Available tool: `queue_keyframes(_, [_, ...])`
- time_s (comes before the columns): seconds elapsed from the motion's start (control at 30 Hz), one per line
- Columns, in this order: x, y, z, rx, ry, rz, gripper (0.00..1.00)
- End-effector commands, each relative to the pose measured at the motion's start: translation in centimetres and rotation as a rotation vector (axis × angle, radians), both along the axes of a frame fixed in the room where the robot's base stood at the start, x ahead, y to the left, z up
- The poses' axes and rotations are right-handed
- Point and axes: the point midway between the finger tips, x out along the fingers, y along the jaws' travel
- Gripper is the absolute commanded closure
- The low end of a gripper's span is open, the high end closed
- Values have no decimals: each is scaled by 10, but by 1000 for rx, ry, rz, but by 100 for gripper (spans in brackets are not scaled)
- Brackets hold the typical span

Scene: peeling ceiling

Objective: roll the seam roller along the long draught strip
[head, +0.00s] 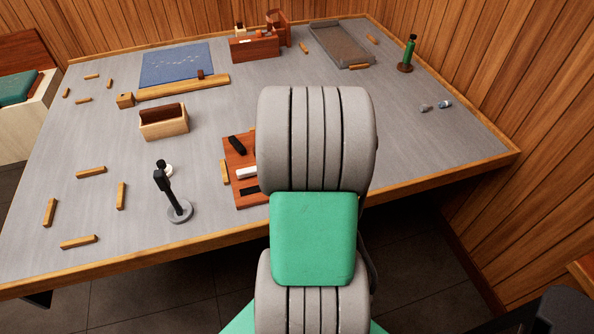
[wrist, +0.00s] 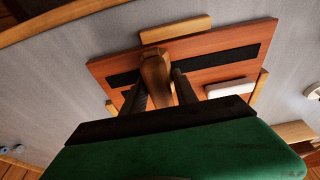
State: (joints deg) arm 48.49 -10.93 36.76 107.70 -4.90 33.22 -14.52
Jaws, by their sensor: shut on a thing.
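In the wrist view my gripper (wrist: 160,86) is shut on a wooden piece, which I take as the seam roller (wrist: 155,68), its rounded end between the two dark fingers. The end lies over the long black draught strip (wrist: 220,58) on a red-brown board (wrist: 205,42). It hides part of the strip; the strip shows on both sides of it. I cannot tell whether it touches the strip. In the head view my arm hides my gripper and the right part of the board (head: 231,160); the strip's left end (head: 250,190) shows near the front edge.
A white block (head: 247,172) and a black piece (head: 237,145) lie on the board. Wooden bars edge it, one (head: 224,172) at its left. A dark stand (head: 179,209) and an open wooden box (head: 164,122) stand to the left. The table's right side is mostly clear.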

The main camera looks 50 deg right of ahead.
Motion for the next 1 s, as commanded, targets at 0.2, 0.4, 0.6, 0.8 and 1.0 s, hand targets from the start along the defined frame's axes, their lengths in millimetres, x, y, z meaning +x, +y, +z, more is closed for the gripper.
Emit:
queue_keyframes(0.2, [14, 22, 1, 0, 0, 6, 100])
queue_keyframes(0.4, [19, 31, 0, 0, -1, 3, 100])
queue_keyframes(0.6, [19, 31, 0, 0, -1, 2, 100])
queue_keyframes(0.8, [28, 46, 1, 0, 0, 6, 100])
queue_keyframes(1.0, [37, 62, 0, 2, 0, 3, 100])
